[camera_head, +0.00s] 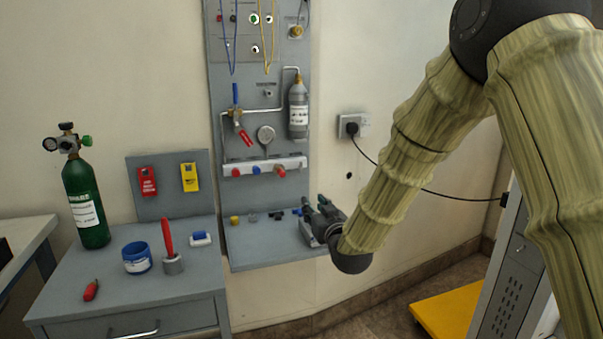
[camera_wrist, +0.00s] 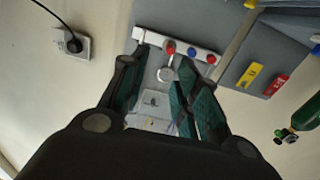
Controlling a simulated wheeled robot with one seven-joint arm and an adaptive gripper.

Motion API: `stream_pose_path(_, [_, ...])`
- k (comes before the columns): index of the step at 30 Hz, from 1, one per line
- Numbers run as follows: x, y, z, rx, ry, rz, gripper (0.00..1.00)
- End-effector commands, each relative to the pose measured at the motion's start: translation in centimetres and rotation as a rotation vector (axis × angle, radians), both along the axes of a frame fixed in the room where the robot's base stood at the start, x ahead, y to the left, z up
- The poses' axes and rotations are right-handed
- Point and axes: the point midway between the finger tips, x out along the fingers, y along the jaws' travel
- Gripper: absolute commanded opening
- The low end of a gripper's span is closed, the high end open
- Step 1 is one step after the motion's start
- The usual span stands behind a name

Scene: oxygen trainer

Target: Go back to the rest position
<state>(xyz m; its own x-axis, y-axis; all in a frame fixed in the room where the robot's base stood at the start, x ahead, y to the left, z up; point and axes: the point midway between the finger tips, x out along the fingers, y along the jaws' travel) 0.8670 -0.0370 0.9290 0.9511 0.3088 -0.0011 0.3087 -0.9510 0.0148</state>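My gripper (camera_head: 315,205) is in front of the lower right part of the grey wall panel, near the right end of its shelf. In the wrist view my gripper (camera_wrist: 152,75) has its two dark green fingers apart, with the panel seen between them. I see nothing held. My arm, in a pale wrinkled cover, comes down from the upper right to the gripper. The gripper hides the right end of the shelf.
A green oxygen cylinder (camera_head: 85,205) stands on the left bench (camera_head: 190,285). A wall socket (camera_head: 353,125) with a black cable and a yellow platform (camera_head: 448,310) are at right.

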Motion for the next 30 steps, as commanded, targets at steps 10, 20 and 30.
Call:
stream_pose_path(10, [-1.4, -1.5, -6.2, -0.012, 0.112, -0.019, 0.31])
stream_pose_path(20, [-5.0, -4.0, -16.1, -0.032, 0.300, -0.050, 0.31])
stream_pose_path(30, [-15.2, -8.6, -31.9, -0.072, 0.647, -0.111, 0.31])
